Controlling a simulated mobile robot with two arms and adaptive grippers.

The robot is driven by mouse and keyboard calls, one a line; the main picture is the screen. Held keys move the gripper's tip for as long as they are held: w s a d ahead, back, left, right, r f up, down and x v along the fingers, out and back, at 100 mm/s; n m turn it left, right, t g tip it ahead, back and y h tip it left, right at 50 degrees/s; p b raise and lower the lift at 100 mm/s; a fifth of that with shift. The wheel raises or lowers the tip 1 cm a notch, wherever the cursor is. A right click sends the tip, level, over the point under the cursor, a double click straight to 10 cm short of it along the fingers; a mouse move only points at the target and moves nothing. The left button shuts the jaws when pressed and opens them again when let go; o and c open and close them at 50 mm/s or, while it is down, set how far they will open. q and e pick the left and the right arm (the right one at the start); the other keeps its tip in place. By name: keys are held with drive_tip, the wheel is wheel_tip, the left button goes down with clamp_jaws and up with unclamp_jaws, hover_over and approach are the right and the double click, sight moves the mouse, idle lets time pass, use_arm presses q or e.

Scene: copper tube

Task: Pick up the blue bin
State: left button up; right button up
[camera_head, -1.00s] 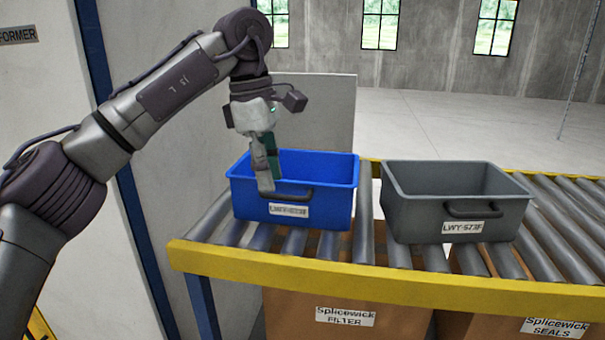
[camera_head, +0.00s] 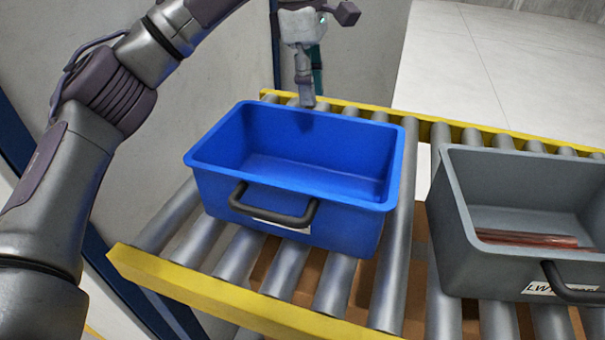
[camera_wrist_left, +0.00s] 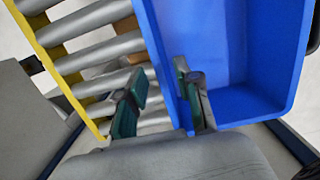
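The blue bin (camera_head: 295,170) stands upright and empty on the roller conveyor, its dark handle (camera_head: 272,210) on the near side in the head view. My left gripper (camera_head: 312,84) is at the bin's far wall, its grey finger over the far rim and its teal finger beyond. In the left wrist view the gripper (camera_wrist_left: 160,105) is open, with one finger inside the blue bin (camera_wrist_left: 245,60) and the other outside, the wall between them. I cannot tell whether either finger touches the wall. My right gripper is not in view.
A grey bin (camera_head: 500,265) holding copper tubes (camera_head: 525,239) stands to the right, with a gap of rollers between the bins. Yellow rails (camera_head: 235,295) edge the conveyor. A grey panel (camera_head: 210,80) rises at the left. Cardboard shows below the rollers.

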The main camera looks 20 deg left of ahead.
sight(314, 116)
use_arm(q)
drive_tip(key=f, duration=0.3)
drive_tip(key=f+p, duration=0.1)
drive_tip(key=f, duration=0.1)
drive_tip(key=shift+d, duration=0.25)
drive_tip(key=shift+w+f, duration=0.1)
drive_tip(key=shift+f, duration=0.2)
drive_tip(key=f+p, duration=0.1)
drive_tip(key=f, duration=0.1)
drive_tip(key=d+f+p, duration=0.1)
drive_tip(key=f+p, duration=0.1)
drive_tip(key=shift+f, duration=0.5)
clamp_jaws()
drive_tip(key=shift+r, duration=0.1)
